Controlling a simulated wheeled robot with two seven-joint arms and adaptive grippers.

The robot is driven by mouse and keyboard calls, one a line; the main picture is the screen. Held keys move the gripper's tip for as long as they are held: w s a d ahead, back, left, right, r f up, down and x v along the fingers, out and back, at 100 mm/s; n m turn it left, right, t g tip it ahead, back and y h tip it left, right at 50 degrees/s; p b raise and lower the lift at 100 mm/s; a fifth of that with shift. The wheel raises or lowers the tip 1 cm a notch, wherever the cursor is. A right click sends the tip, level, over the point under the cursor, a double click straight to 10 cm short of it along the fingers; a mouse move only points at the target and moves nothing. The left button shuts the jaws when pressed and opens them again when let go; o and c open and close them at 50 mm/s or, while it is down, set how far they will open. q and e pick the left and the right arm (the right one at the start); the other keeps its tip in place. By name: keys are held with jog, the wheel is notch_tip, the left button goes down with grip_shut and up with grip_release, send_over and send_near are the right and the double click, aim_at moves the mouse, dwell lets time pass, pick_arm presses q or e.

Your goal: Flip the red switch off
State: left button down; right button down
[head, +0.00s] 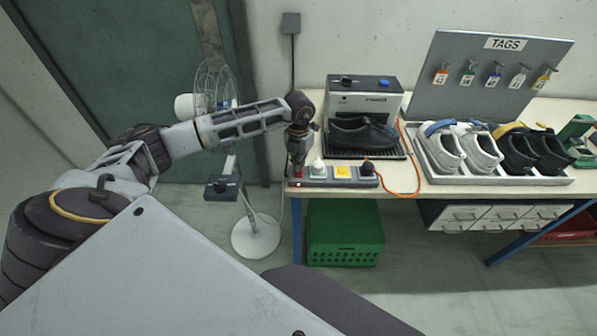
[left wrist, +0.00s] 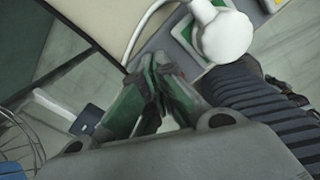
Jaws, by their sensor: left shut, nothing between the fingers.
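A grey power strip (head: 325,182) lies along the front edge of the workbench, with a small red light on the front of its left end. My left gripper (head: 297,166) points down at that left end, and its fingers are shut and empty. In the left wrist view the shut fingertips (left wrist: 160,88) are at the strip beside a white plug (left wrist: 226,38). The red switch cannot be made out clearly; the gripper covers that end of the strip. I cannot tell whether the fingers touch it. My right gripper is not in view.
The white plug (head: 318,168), a yellow block (head: 343,171) and a black plug (head: 367,169) stand along the strip. Behind it a black shoe (head: 362,133) rests by a grey box machine (head: 362,103). A standing fan (head: 212,92) is left of the bench.

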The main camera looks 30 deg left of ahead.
pick_arm(q)
jog(key=shift+f+b, duration=0.4)
jog(key=shift+f, duration=0.25)
dwell(0.8)
jog(key=shift+r, duration=0.1)
jog(key=shift+r+p, duration=0.35)
jog(key=shift+r, duration=0.05)
jog(key=shift+r+p, duration=1.6)
jog(key=shift+r, duration=1.45)
